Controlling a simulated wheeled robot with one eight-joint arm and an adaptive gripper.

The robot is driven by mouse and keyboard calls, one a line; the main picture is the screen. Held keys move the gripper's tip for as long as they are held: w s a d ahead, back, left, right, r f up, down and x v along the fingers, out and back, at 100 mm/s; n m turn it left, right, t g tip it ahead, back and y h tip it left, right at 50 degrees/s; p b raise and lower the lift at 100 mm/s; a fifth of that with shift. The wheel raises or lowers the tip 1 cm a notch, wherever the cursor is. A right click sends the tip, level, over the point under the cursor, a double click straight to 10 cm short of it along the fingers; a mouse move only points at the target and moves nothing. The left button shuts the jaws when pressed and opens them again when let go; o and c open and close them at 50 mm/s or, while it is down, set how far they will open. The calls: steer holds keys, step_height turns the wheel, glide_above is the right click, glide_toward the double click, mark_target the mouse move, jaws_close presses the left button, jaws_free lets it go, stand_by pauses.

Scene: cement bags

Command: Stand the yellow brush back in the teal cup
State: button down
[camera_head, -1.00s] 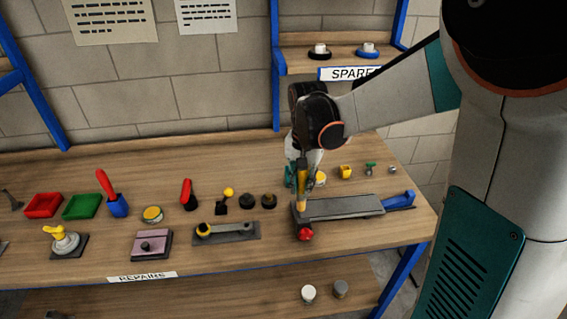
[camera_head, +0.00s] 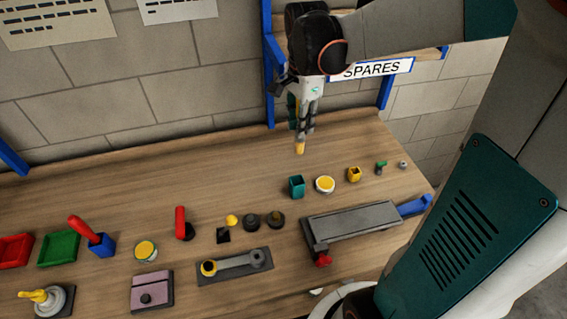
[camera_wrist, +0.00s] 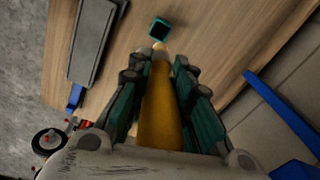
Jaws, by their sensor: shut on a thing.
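My gripper (camera_head: 302,128) is shut on the yellow brush (camera_head: 300,148) and holds it in the air above the back part of the bench. In the wrist view the yellow brush (camera_wrist: 162,108) runs between the two fingers, its far end toward the teal cup. Most of the brush is hidden by the fingers in the head view. The teal cup (camera_head: 296,187) stands upright on the bench, below and in front of the brush tip in the head view. In the wrist view the teal cup (camera_wrist: 159,29) shows a dark, open mouth just beyond the brush end. Brush and cup look apart.
A yellow-topped tin (camera_head: 325,184) stands close right of the cup, then a yellow cup-like piece (camera_head: 354,174). A long grey tool with a blue handle (camera_head: 352,222) lies in front. Dark knobs (camera_head: 252,221) lie front left. The bench behind the cup is clear.

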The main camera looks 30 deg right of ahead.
mark_target(296, 141)
step_height(296, 141, down, 20)
steer(key=b, duration=0.4)
steer(key=shift+r+b, duration=0.15)
steer(key=shift+b, duration=0.15)
steer(key=shift+f, duration=0.2)
steer(key=c, duration=1.4)
jaws_free()
steer(key=shift+c, duration=0.2)
steer(key=shift+r, duration=0.1)
steer(key=r+p, duration=0.1)
steer(key=r, duration=0.3)
steer(key=r+p, duration=0.1)
steer(key=r, duration=0.4)
steer(key=a+r+p, duration=0.1)
steer(key=r, duration=0.3)
steer(key=shift+r, duration=0.35)
